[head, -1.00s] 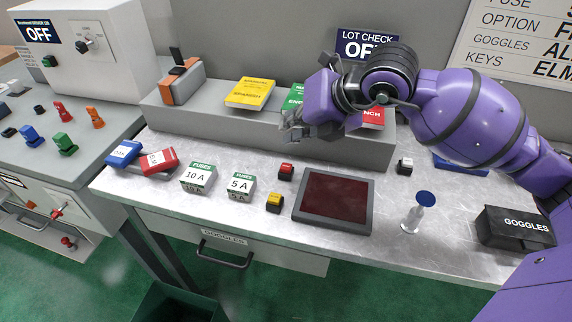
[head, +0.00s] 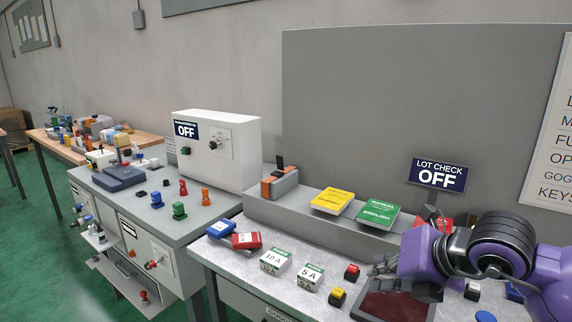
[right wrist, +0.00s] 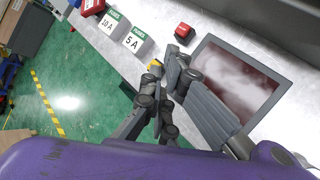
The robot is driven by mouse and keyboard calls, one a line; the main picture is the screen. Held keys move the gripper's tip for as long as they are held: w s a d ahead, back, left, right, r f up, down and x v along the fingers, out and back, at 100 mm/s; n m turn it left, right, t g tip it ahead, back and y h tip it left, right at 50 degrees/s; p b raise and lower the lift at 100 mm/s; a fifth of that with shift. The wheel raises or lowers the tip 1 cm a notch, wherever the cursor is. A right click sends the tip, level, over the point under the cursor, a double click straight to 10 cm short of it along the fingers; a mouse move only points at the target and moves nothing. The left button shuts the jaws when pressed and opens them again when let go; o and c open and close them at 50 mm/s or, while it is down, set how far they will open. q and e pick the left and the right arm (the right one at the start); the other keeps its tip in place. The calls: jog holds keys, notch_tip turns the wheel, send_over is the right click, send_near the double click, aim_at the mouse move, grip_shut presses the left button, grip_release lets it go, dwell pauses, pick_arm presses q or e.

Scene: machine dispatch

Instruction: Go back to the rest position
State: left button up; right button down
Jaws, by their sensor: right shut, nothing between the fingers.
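My right gripper (head: 385,268) is at the lower right of the head view, on its purple arm (head: 545,272), above the grey bench near the dark red screen pad (head: 390,305). In the right wrist view its dark fingers (right wrist: 160,92) are shut with nothing between them, and they partly cover a yellow button behind them. The pad (right wrist: 240,85) lies to the right of the fingers there. My left gripper is in neither view.
Fuse boxes marked 10 A (head: 275,262) and 5 A (head: 310,277), a red button (head: 352,271) and a yellow button (head: 337,297) stand left of the gripper. Yellow (head: 332,201) and green (head: 378,216) manuals lie on the raised shelf. A LOT CHECK sign (head: 438,175) reads OFF.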

jog(key=s+a+f+m+y+p, duration=0.4)
jog(key=s+a+m+y, duration=0.2)
jog(key=s+a+y, duration=0.6)
jog(key=s+d+f+m+t+h+p, duration=0.4)
jog(key=d+f+m+t+h, duration=0.6)
jog(key=m, duration=0.8)
pick_arm(q)
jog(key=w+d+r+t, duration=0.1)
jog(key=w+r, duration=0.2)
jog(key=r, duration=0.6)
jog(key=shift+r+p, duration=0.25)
jog(key=shift+p, duration=0.2)
pick_arm(e)
jog(key=s+d+f+m+g+h, duration=0.1)
jog(key=s+f+m+g+h, duration=0.2)
jog(key=s+f, duration=0.6)
jog(key=s+d+f+m+g+h, duration=0.2)
jog(key=s+f+m+g, duration=0.4)
jog(key=s+f, duration=0.3)
jog(key=s+h, duration=0.1)
jog(key=s, duration=0.3)
jog(key=shift+d+f, duration=0.25)
jog(key=shift+f, duration=0.15)
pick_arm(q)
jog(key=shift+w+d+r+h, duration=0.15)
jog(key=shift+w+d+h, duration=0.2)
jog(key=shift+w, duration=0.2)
